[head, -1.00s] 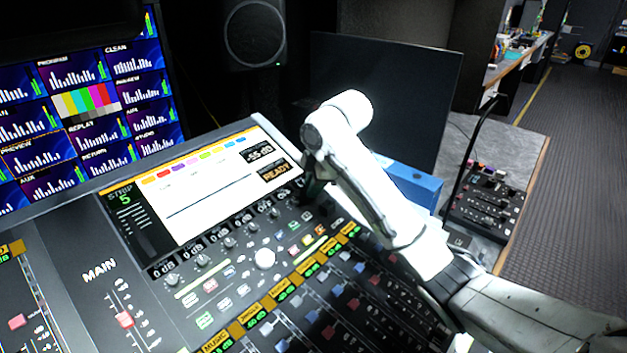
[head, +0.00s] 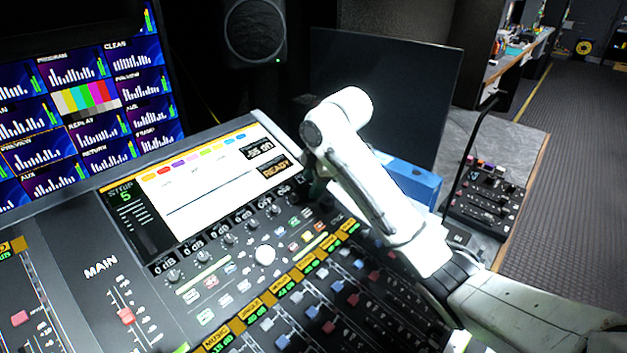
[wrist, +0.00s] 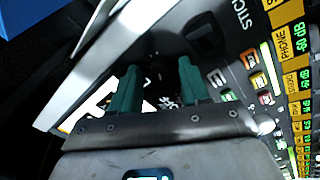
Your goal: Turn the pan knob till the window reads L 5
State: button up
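My gripper (wrist: 159,68) shows two green fingers in the wrist view, spread apart over the dark console panel, with no object clearly between them. In the head view my gripper (head: 316,187) is at the right end of the knob row, mostly hidden behind my white arm. A dark rounded shape (wrist: 200,38) lies past the right finger; I cannot tell whether it is the pan knob. I cannot make out the pan knob or its window in the head view. Several other knobs (head: 229,238) stand under small windows (head: 218,229), the readable ones showing 0 dB.
The console screen (head: 200,185) reads STRIP 5 and READY. A dark monitor (head: 385,95) and blue box (head: 412,182) stand behind my arm.

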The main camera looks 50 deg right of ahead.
jog(key=shift+r, duration=0.1)
jog(key=p+v, duration=0.3)
jog(key=v, duration=0.7)
jog(key=shift+r, duration=0.25)
jog(key=shift+s, duration=0.25)
